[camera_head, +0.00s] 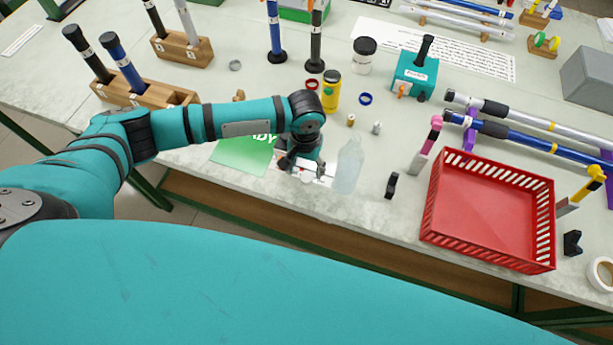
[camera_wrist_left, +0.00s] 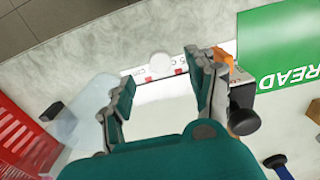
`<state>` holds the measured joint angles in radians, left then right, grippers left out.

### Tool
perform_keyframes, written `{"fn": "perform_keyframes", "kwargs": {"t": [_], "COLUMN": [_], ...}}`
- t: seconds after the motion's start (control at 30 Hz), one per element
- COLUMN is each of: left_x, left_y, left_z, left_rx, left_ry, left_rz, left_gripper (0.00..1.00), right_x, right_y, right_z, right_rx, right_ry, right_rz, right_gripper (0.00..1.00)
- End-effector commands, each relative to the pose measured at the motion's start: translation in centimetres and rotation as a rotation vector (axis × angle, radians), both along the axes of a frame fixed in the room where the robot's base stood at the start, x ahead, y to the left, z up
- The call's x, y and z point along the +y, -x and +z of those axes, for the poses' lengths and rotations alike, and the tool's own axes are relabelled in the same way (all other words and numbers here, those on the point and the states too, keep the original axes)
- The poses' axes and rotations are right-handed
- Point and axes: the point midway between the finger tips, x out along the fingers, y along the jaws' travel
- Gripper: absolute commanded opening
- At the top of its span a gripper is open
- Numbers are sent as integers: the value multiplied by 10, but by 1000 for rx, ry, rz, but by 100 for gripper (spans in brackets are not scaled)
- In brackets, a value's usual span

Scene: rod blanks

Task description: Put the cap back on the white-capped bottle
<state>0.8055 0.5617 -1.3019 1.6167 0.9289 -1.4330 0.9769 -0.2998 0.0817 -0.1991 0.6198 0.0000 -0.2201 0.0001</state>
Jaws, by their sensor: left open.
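A clear, pale bottle (camera_head: 348,165) stands near the table's front edge with no cap visible on it. It also shows at the left of the left wrist view (camera_wrist_left: 88,108). In that view a round white cap (camera_wrist_left: 160,65) lies beside a white strip with printed marks. My left gripper (camera_head: 303,170) is low over the table, just left of the bottle. Its fingers (camera_wrist_left: 168,72) are apart, with the cap in the gap around the fingertips, and nothing is gripped. The arm partly hides this spot in the head view. My right gripper is not in view.
A green sign (camera_head: 240,155) lies left of the gripper. A red basket (camera_head: 490,257) stands at the right, with a small black piece (camera_head: 392,186) before it. A yellow bottle (camera_head: 331,93), a black-lidded jar (camera_head: 363,58) and a teal box (camera_head: 414,76) stand behind.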

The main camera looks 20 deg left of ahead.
Motion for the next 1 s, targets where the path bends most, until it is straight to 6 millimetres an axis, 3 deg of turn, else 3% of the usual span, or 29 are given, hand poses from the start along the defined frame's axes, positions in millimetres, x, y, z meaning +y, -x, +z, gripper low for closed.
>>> {"fn": "perform_keyframes", "kwargs": {"t": [0.4, 0.77, 1.0], "left_x": [-1, -1, -1], "left_y": [-4, -4, -4], "left_z": [-48, -52, -51], "left_rx": [1, 0, 0], "left_ry": [-2, -1, -1], "left_rz": [0, 0, 0], "left_gripper": [57, 57, 30], "right_x": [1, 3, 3], "right_y": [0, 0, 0], "right_z": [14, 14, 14], "right_rx": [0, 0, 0], "right_ry": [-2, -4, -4], "right_rz": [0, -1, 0], "right_gripper": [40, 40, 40]}}
